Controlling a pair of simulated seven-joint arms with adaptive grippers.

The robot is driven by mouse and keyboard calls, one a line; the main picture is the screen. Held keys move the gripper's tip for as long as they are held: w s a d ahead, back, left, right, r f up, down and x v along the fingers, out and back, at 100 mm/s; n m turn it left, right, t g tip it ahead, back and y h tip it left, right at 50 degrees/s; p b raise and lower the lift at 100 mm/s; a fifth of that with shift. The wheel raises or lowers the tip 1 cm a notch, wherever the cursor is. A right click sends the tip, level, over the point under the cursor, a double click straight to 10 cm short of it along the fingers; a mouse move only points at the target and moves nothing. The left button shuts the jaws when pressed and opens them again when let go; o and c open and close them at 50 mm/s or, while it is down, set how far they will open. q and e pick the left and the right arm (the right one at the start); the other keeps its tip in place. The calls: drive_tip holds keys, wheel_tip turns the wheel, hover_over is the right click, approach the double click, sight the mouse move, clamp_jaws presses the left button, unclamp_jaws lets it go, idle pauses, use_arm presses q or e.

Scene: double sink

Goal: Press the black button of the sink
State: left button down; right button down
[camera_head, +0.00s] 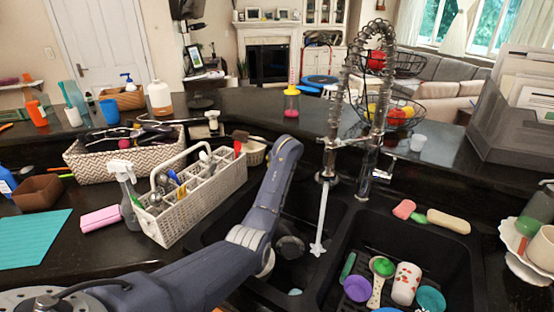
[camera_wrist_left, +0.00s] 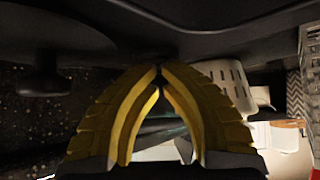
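The sink (camera_head: 340,205) is a black double basin with a tall spring faucet (camera_head: 345,120) behind it. My left arm (camera_head: 265,205) reaches in from the left and stands over the left basin's left side. My left gripper's fingers are not clearly seen in the head view. In the left wrist view the yellow fingers of my left gripper (camera_wrist_left: 160,78) meet at their tips with nothing between them. A dark knob-like thing (camera_wrist_left: 40,85) stands apart, left of the fingers; I cannot tell if it is the black button. No button is clear in the head view. My right gripper is out of view.
A white utensil basket (camera_head: 200,195) stands left of the sink; a slotted white container (camera_wrist_left: 228,85) shows in the wrist view. The right basin holds cups (camera_head: 406,283). Sponges (camera_head: 448,221) lie on its back rim. A woven basket (camera_head: 125,160) stands farther left.

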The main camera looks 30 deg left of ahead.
use_arm(q)
drive_tip(key=shift+d+r, duration=0.15)
drive_tip(key=shift+r, duration=0.2)
wheel_tip(320, 180, up, 3)
drive_tip(key=shift+f, duration=0.1)
drive_tip(key=v, duration=1)
drive_tip(key=shift+r, duration=0.3)
